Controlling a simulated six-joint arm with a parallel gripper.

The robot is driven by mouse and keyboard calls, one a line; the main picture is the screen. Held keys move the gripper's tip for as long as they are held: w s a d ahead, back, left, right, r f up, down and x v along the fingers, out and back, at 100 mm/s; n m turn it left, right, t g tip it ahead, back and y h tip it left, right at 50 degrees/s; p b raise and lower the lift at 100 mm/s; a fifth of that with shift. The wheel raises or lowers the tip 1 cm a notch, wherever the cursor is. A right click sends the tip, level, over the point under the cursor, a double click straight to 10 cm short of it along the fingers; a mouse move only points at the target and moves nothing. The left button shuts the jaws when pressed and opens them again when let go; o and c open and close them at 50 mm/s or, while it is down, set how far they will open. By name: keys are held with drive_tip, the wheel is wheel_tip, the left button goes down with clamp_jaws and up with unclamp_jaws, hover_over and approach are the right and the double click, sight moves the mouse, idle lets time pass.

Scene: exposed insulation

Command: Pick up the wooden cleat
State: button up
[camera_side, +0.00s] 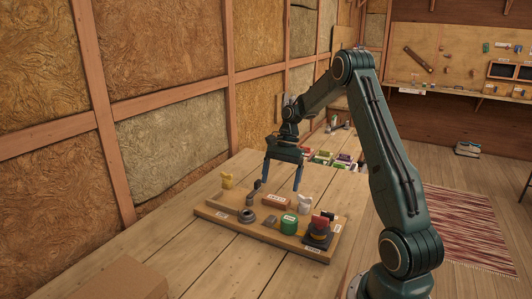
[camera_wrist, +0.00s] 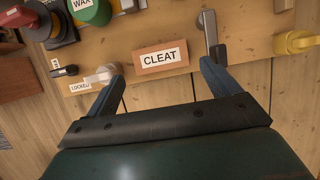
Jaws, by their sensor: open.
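The wooden cleat (camera_wrist: 162,58) is a small reddish-brown block with a white label reading CLEAT on its face. In the wrist view it lies at the upper middle, just beyond and between my fingertips. In the side view the cleat (camera_side: 275,203) rests near the back edge of a wooden board (camera_side: 208,211) on the table. My gripper (camera_side: 280,184) is open and empty, pointing down above the cleat. In the wrist view the two blue fingers of my gripper (camera_wrist: 160,72) are spread wider than the cleat, with nothing between them.
A white item (camera_wrist: 103,74) stands near the left finger and a grey metal piece (camera_wrist: 208,32) near the right one. A yellow item (camera_side: 227,181), a dark ring (camera_side: 271,220) and a green tin (camera_side: 289,225) share the board.

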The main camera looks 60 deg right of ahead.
sight(277, 198)
drive_tip(key=shift+x, duration=2.65)
drive_tip(key=c, duration=0.8)
drive_tip(key=shift+o, duration=0.2)
drive_tip(key=shift+r, duration=0.1)
wheel_tip(277, 198, up, 10)
drive_tip(key=shift+w, duration=0.1)
